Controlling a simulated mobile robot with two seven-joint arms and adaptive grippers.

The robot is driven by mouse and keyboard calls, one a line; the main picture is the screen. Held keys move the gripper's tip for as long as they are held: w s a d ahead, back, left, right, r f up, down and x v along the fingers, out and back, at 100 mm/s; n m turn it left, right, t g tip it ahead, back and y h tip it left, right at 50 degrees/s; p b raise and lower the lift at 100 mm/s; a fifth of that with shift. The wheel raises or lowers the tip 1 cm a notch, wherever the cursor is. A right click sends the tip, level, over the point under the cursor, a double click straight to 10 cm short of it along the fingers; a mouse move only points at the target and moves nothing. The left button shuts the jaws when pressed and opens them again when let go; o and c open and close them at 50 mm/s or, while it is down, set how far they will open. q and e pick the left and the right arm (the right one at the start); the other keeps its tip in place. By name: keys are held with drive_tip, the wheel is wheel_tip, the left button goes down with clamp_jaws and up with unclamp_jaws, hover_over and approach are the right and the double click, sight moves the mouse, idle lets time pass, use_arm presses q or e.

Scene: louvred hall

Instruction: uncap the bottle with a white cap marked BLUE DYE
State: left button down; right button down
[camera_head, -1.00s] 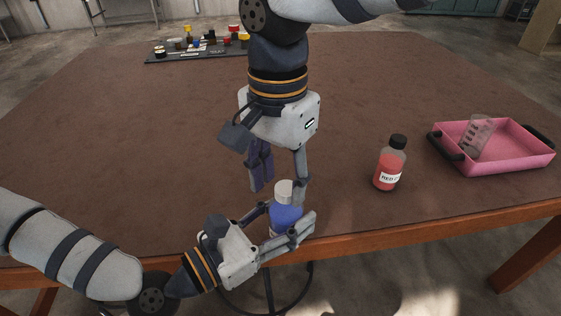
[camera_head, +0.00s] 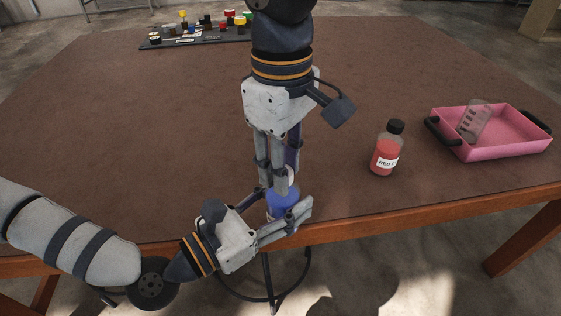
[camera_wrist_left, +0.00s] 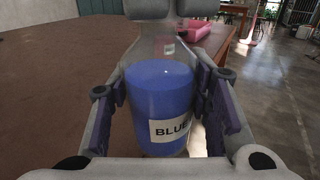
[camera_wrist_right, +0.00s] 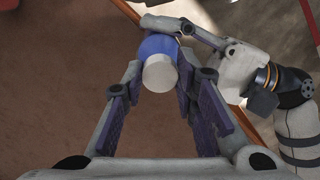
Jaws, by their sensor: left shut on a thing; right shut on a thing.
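The bottle of blue dye (camera_head: 283,205) is near the table's front edge, upright. Its label, reading "BLUE" in part, shows in the left wrist view (camera_wrist_left: 160,100). My left gripper (camera_head: 286,200) is shut around the bottle's body from the left, a pad on each side. The white cap (camera_wrist_right: 160,73) is on top of the bottle in the right wrist view, between the fingers of my right gripper (camera_head: 281,183). That gripper points down from above and is shut on the cap. Its fingers hide most of the cap in the head view.
A bottle of red dye (camera_head: 386,150) with a black cap stands to the right. A pink tray (camera_head: 492,150) with black handles holds a clear beaker (camera_head: 474,120). A dark board (camera_head: 195,40) with several small items lies at the back left. The table's middle is clear.

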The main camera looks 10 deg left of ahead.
use_arm(q)
drive_tip(key=shift+s+d+r, duration=0.1)
drive_tip(key=shift+s+d, duration=0.05)
drive_tip(key=shift+d, duration=0.1)
use_arm(e)
drive_tip(key=n, duration=0.7)
drive_tip(key=shift+a, duration=0.15)
drive_tip(key=n, duration=0.4)
drive_tip(key=shift+w, duration=0.15)
use_arm(q)
drive_tip(key=shift+a, duration=0.1)
use_arm(e)
drive_tip(key=shift+r, duration=0.15)
drive_tip(key=shift+r, duration=0.1)
use_arm(q)
drive_tip(key=shift+a, duration=0.15)
use_arm(e)
drive_tip(key=shift+r, duration=0.9)
